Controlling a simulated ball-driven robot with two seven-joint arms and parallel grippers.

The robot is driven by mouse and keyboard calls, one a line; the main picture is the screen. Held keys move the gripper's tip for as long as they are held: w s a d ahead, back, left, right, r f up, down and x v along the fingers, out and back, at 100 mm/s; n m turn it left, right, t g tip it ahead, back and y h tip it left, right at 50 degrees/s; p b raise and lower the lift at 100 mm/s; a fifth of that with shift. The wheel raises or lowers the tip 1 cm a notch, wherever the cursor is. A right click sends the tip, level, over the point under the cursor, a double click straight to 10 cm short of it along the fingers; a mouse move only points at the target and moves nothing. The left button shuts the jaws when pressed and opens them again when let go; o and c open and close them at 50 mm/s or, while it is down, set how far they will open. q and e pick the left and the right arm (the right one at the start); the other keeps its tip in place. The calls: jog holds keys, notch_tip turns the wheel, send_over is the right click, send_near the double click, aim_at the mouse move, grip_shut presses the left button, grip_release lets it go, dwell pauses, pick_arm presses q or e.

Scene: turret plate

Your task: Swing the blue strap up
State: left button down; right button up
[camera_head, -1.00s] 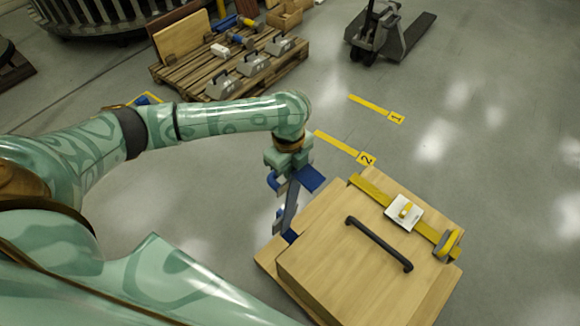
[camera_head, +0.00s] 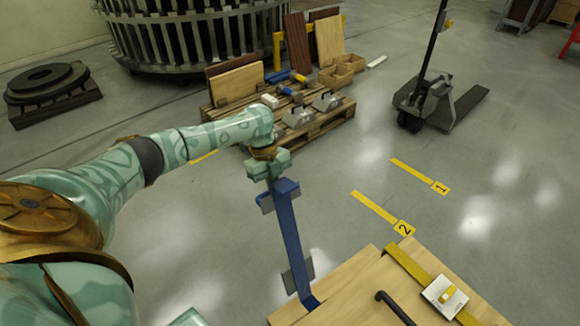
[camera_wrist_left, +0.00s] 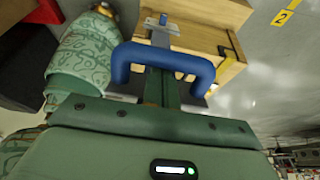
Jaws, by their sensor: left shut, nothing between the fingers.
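The blue strap (camera_head: 289,235) rises from the left edge of the wooden crate (camera_head: 350,290), leaning a little left, with grey plates near its lower part. Its blue handle (camera_wrist_left: 165,62) crosses the middle of the left wrist view, in front of my gripper's fingers. My left gripper (camera_head: 270,182) is at the strap's top end, close to the handle. It is shut with nothing between its fingers; whether it touches the strap is hard to tell. My right gripper is not in view.
On the crate are a yellow strap (camera_head: 405,263), a white plate with a yellow piece (camera_head: 445,296) and a black handle (camera_head: 393,305). A loaded pallet (camera_head: 300,135) and a pallet jack (camera_head: 430,105) stand farther back.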

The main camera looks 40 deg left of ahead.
pick_arm(q)
jog(key=shift+a+r, duration=0.1)
jog(key=shift+a, duration=0.1)
